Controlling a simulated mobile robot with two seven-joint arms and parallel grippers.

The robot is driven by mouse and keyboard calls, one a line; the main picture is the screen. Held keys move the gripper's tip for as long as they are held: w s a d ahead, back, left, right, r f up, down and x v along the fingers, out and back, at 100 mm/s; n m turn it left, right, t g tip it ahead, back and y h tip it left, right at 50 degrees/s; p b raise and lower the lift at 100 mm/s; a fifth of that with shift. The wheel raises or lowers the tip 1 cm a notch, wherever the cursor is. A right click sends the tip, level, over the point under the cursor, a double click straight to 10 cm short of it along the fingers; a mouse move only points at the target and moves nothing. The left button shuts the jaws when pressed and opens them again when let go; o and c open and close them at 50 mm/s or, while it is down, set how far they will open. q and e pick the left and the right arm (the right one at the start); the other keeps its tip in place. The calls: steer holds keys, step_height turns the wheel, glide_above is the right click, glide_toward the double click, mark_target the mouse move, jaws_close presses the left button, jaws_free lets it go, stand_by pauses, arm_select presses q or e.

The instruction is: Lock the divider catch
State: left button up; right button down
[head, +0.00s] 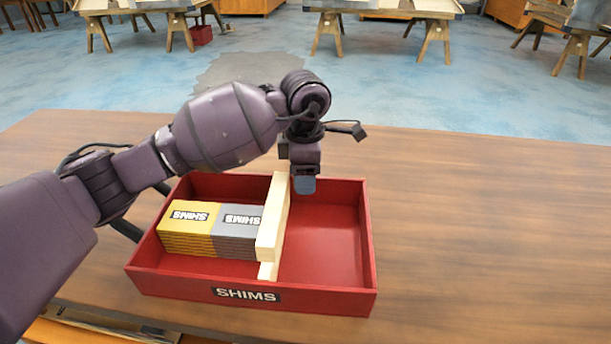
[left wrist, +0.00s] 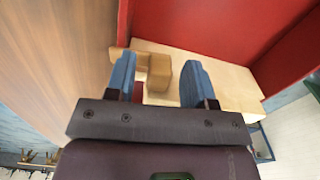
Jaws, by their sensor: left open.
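The pale wooden divider (head: 273,222) stands across the red SHIMS tray (head: 370,240) and also shows in the left wrist view (left wrist: 220,82). My left gripper (head: 303,185) points down over the tray, just right of the divider's far end. In the left wrist view its two blue fingers (left wrist: 158,66) are open. A small tan wooden block (left wrist: 159,73), which looks like the catch, shows in the gap between them; I cannot tell whether the fingers touch it. In the head view the catch cannot be made out, probably behind my gripper. My right gripper is not in view.
Stacks of yellow (head: 188,228) and grey (head: 238,232) shims fill the tray left of the divider. The tray's right side is empty. The brown table (head: 480,230) is clear to the right. Other workbenches stand far behind.

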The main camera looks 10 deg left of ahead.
arm_select(q)
steer(key=shift+f, duration=0.2)
jaws_close()
steer(key=shift+s+a+m, duration=0.1)
steer(key=shift+a+m, duration=0.15)
steer(key=shift+m, duration=0.45)
jaws_free()
step_height(320, 180, up, 11)
steer(key=p, duration=0.2)
stand_by(0.4)
